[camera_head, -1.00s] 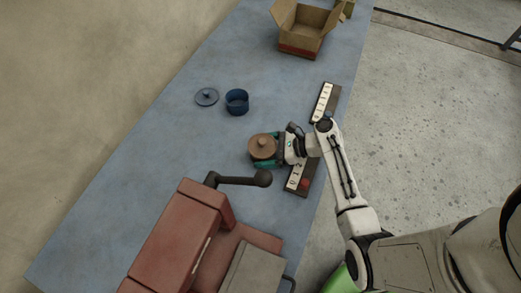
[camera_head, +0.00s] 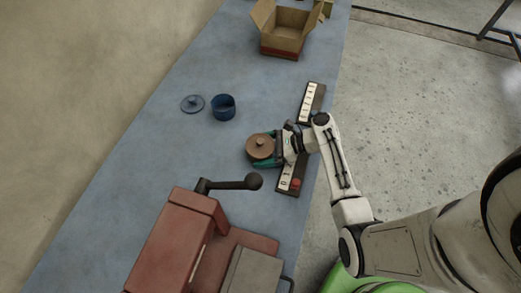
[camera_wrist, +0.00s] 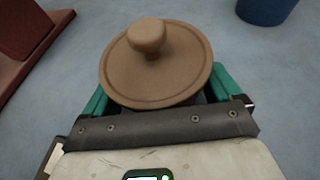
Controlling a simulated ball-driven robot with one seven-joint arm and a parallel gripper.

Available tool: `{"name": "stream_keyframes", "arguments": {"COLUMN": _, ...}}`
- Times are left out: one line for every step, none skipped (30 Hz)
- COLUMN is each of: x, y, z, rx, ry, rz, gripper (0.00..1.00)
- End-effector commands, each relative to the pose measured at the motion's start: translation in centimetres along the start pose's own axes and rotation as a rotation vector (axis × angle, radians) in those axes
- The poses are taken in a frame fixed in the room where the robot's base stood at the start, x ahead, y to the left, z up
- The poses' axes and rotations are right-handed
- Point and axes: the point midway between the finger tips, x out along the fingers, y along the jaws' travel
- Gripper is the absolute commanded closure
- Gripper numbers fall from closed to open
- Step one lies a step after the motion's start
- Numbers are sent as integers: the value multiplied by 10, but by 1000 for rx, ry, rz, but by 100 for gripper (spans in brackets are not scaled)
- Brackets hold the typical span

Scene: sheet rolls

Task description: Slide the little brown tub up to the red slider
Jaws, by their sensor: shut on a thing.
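The little brown tub (camera_head: 260,147) has a round lid with a knob and stands upright on the blue table. It also shows in the wrist view (camera_wrist: 155,65), between the green fingers. My gripper (camera_head: 264,157) is shut on the tub, one finger on each side; the lid hides most of its body. The red slider (camera_head: 295,183) sits at the near end of a dark strip with a white numbered scale (camera_head: 286,176), to the lower right of the tub. My gripper and wrist cover part of that strip. The tub is apart from the slider.
A red machine with a black-knobbed crank (camera_head: 253,181) stands at the near side, close to the tub. A blue pot (camera_head: 223,107) and its lid (camera_head: 192,104) lie farther back. The table between is clear.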

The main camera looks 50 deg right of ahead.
Motion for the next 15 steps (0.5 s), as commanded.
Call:
{"name": "stream_keyframes", "arguments": {"x": -6, "y": 3, "z": -13, "rx": 17, "ry": 21, "rz": -10, "gripper": 39}}
{"name": "stream_keyframes", "arguments": {"x": -6, "y": 3, "z": -14, "rx": 17, "ry": 21, "rz": -10, "gripper": 39}}
{"name": "stream_keyframes", "arguments": {"x": -6, "y": 3, "z": -14, "rx": 18, "ry": 21, "rz": -10, "gripper": 39}}
{"name": "stream_keyframes", "arguments": {"x": -7, "y": 3, "z": -14, "rx": 18, "ry": 21, "rz": -10, "gripper": 6}}
{"name": "stream_keyframes", "arguments": {"x": -7, "y": 3, "z": -14, "rx": 19, "ry": 21, "rz": -10, "gripper": 3}}
{"name": "stream_keyframes", "arguments": {"x": -7, "y": 3, "z": -14, "rx": 19, "ry": 21, "rz": -10, "gripper": 0}}
{"name": "stream_keyframes", "arguments": {"x": -7, "y": 3, "z": -14, "rx": 19, "ry": 21, "rz": -11, "gripper": 0}}
{"name": "stream_keyframes", "arguments": {"x": -7, "y": 3, "z": -15, "rx": 19, "ry": 21, "rz": -11, "gripper": 0}}
{"name": "stream_keyframes", "arguments": {"x": -7, "y": 3, "z": -15, "rx": 19, "ry": 21, "rz": -11, "gripper": 0}}
{"name": "stream_keyframes", "arguments": {"x": -7, "y": 3, "z": -15, "rx": 19, "ry": 21, "rz": -11, "gripper": 0}}
{"name": "stream_keyframes", "arguments": {"x": -7, "y": 3, "z": -15, "rx": 19, "ry": 21, "rz": -11, "gripper": 0}}
{"name": "stream_keyframes", "arguments": {"x": -7, "y": 3, "z": -15, "rx": 19, "ry": 21, "rz": -11, "gripper": 0}}
{"name": "stream_keyframes", "arguments": {"x": -7, "y": 3, "z": -15, "rx": 19, "ry": 21, "rz": -11, "gripper": 0}}
{"name": "stream_keyframes", "arguments": {"x": -8, "y": 3, "z": -15, "rx": 19, "ry": 21, "rz": -12, "gripper": 0}}
{"name": "stream_keyframes", "arguments": {"x": -10, "y": 3, "z": -15, "rx": 19, "ry": 21, "rz": -12, "gripper": 0}}
